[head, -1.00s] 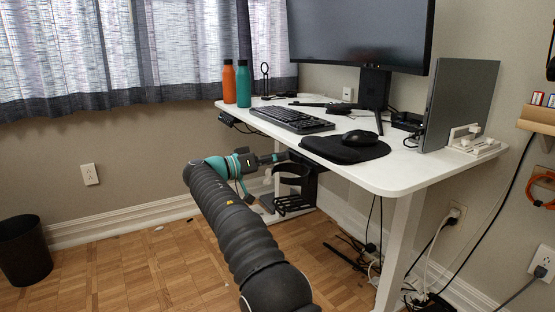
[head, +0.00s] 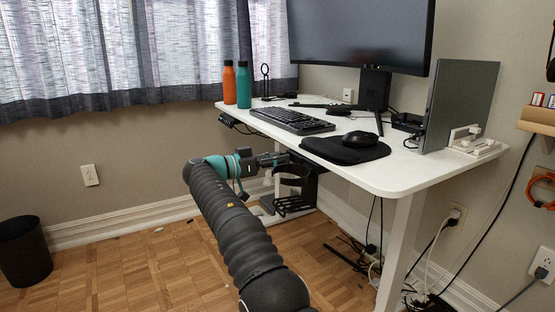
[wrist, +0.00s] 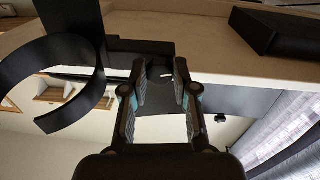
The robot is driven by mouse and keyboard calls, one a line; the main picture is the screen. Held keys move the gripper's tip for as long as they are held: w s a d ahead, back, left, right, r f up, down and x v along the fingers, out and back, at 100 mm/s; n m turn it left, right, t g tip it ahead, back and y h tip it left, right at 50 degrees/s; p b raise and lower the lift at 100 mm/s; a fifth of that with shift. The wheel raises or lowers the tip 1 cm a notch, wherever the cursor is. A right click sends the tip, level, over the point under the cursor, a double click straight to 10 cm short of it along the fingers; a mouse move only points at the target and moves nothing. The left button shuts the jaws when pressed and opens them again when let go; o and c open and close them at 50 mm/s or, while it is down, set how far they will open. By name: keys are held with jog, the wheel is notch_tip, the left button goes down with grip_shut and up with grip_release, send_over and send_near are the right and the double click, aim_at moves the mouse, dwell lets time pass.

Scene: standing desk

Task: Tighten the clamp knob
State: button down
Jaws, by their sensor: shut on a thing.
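The black clamp-on cup holder (head: 300,182) hangs under the front edge of the white desk (head: 395,172). Its black ring also shows at the left of the wrist view (wrist: 50,78). The dark round clamp knob (wrist: 160,73) sits between my fingertips, partly covered by them. My gripper (wrist: 160,88) is shut on the knob, a finger on each side. In the head view my gripper (head: 280,158) reaches in below the desk edge from the left, and the knob cannot be made out there.
A black box (wrist: 275,32) is under the desk at the upper right of the wrist view. A keyboard (head: 291,121), a mouse (head: 360,139) and two bottles (head: 243,84) stand on top. Cables hang beneath the desk.

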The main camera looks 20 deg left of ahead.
jog(key=shift+f, duration=0.1)
jog(key=c, duration=1.2)
grip_release()
jog(key=shift+n, duration=0.3)
